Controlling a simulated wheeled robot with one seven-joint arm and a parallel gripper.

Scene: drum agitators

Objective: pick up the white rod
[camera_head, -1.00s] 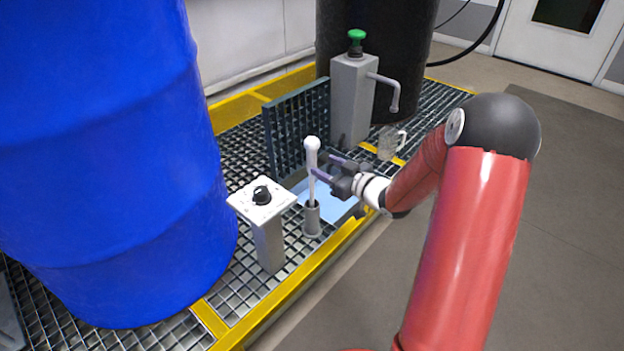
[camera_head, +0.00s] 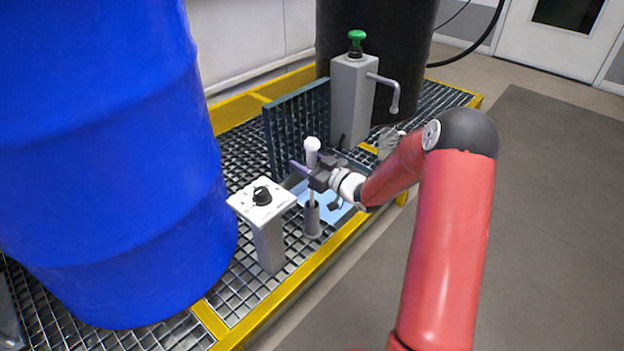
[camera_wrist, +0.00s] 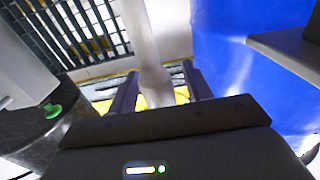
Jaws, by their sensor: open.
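The white rod (camera_head: 312,147) stands upright with a rounded white head, its lower end in a grey cylindrical holder (camera_head: 312,220) on the grating. My gripper (camera_head: 303,168) is at the rod, just below its head, with its fingers reaching to either side. In the wrist view the pale rod (camera_wrist: 150,50) runs down between the two dark fingers of my gripper (camera_wrist: 160,88), which are apart. I cannot tell whether either finger touches the rod. The gripper hides part of the rod's shaft in the head view.
A control box with a black knob (camera_head: 262,195) stands left of the rod, near a large blue drum (camera_head: 110,160). Behind are a dark grate panel (camera_head: 290,125) and a grey post with a green button (camera_head: 356,40). A clear jug (camera_head: 388,143) sits right, partly hidden.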

